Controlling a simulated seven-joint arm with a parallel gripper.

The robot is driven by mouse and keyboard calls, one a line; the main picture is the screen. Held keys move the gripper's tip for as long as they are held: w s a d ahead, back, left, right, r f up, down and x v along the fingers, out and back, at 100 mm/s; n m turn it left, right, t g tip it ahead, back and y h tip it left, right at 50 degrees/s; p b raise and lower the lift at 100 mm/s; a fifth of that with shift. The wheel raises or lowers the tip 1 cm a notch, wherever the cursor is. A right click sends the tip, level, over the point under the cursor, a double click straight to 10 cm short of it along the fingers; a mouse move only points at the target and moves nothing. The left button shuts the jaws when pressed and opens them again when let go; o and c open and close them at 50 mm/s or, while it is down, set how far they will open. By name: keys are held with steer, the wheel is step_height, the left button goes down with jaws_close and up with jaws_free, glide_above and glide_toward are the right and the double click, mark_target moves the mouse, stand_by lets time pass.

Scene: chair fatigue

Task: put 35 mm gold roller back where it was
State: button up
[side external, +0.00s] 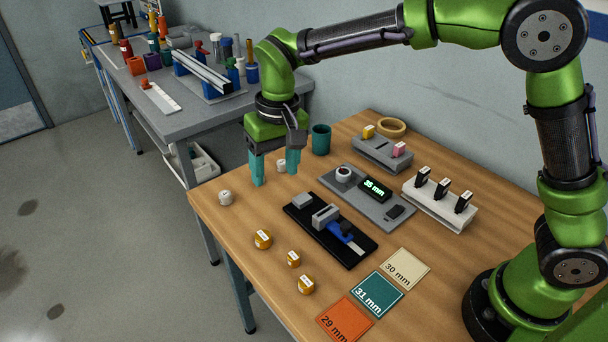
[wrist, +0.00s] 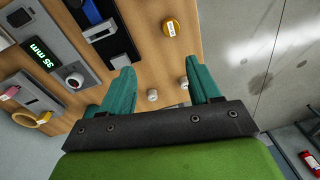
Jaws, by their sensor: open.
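Three gold rollers with white labelled tops stand on the wooden table in the side view: a larger one (side external: 263,239), a small one (side external: 293,259) and another (side external: 305,284). Their labels are too small to read. One gold roller also shows in the wrist view (wrist: 170,28). A grey measuring device (side external: 372,205) has a display (side external: 375,188) reading 35 mm, with a pale round piece (side external: 343,174) at its left end. My gripper (side external: 275,176) has teal fingers, spread and empty, near the table's far-left edge. It is well away from the gold rollers.
Two whitish rollers (side external: 225,198) (side external: 281,165) stand near my fingers. A teal cup (side external: 321,139) is behind them. A black fixture (side external: 330,230), size cards (side external: 377,294), a white rack (side external: 440,205) and a tape ring (side external: 392,127) occupy the table. A grey bench (side external: 210,110) stands beyond.

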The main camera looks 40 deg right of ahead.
steer(key=s+d+r+t+y, duration=0.1)
steer(key=s+d+r+t, duration=0.1)
steer(key=s+d+r, duration=0.3)
steer(key=s+d+r+m+t, duration=0.2)
steer(key=s+d+t, duration=0.2)
steer(key=s+d, duration=0.7)
steer(key=s, duration=0.3)
steer(key=shift+d+t, duration=0.3)
steer(key=shift+r, duration=0.15)
